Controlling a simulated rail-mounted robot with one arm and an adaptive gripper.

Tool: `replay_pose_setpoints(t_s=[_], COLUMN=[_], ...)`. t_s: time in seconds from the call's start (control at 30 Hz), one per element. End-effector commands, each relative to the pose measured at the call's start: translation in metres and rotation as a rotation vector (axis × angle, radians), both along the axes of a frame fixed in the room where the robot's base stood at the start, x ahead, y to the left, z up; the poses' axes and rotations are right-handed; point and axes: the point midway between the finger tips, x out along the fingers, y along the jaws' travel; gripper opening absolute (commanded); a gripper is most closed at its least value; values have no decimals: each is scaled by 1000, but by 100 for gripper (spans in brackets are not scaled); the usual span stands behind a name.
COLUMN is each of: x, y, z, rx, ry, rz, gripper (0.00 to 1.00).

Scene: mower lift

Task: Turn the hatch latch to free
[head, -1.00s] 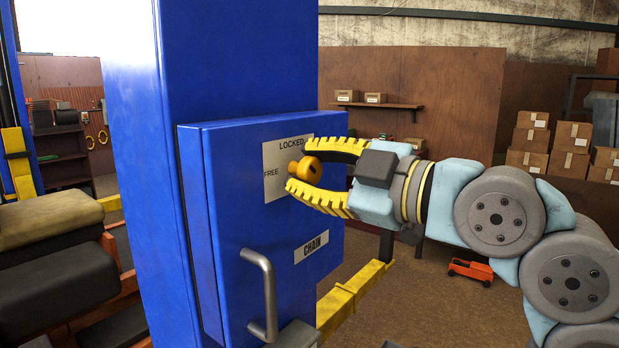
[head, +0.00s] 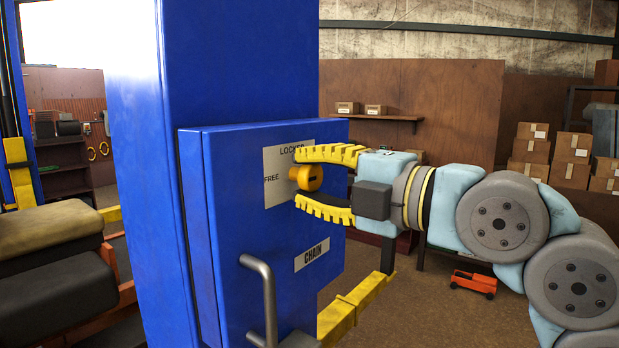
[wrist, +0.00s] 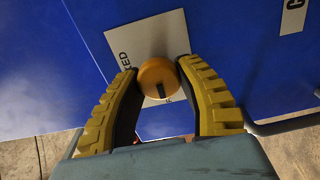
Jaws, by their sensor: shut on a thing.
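The hatch latch is an orange round knob (head: 308,178) on a white label (head: 277,180) on the blue hatch (head: 250,230). The label reads LOCKED above the knob and FREE to its left. My gripper (head: 310,177) is shut on the knob, with one yellow ribbed finger above and one below in the head view. In the wrist view the knob (wrist: 157,78) sits between the fingertips. A dark mark on its face points down the picture toward my palm, beside partly hidden lettering. The label (wrist: 140,40) looks turned in this view.
A yellow lift arm (head: 355,300) extends from behind the blue column (head: 230,60). Boxes (head: 555,155) and a small orange toy-like vehicle (head: 474,282) are farther back.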

Motion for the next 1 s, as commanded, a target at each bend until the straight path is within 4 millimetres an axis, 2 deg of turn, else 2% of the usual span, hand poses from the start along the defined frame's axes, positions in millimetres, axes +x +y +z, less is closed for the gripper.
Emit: replay_pose_setpoints(t_s=[0.53, 0.57, 0.6, 0.67, 1.0], x=[-1, -1, -1, -1, -1], y=[1, 1, 1, 1, -1], z=[1, 1, 1, 0, 0], rx=[-16, -16, -16, -15, -16], ry=[-23, -23, -23, -22, -21], rz=[3, 3, 3, 3, 1], gripper=[0, 40, 51, 66, 66])
